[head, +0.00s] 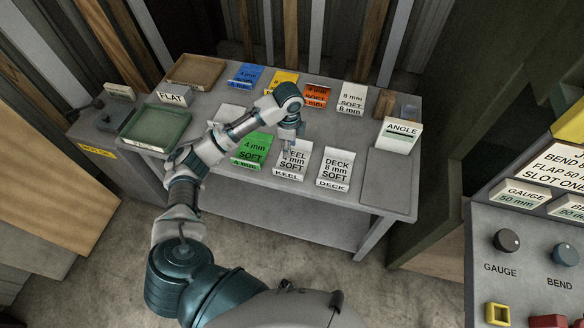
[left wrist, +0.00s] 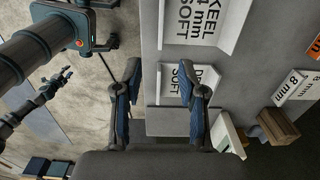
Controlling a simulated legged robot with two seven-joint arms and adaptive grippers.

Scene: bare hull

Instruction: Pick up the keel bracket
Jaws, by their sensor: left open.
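The keel bracket is a white bent plate (head: 294,160) marked KEEL, 4 mm, SOFT, with a front flange reading KEEL. It lies near the table's front edge, between the green and DECK brackets. My left gripper (head: 291,142) is open and empty, above its back edge in the head view, partly covering its lettering. In the left wrist view the keel bracket (left wrist: 206,20) is at the top, beyond the open fingers (left wrist: 160,78). The DECK bracket (left wrist: 188,78) is nearer the right finger there. A small dark gripper (left wrist: 60,80), apparently my right, shows at left; its jaws are unclear.
The green 4 mm SOFT bracket (head: 250,150) lies to the left and the DECK bracket (head: 334,168) to the right. Blue, yellow and orange pieces stand along the back. An ANGLE box (head: 398,135) is at right, a green tray (head: 155,130) at left. A control panel (head: 530,250) stands at lower right.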

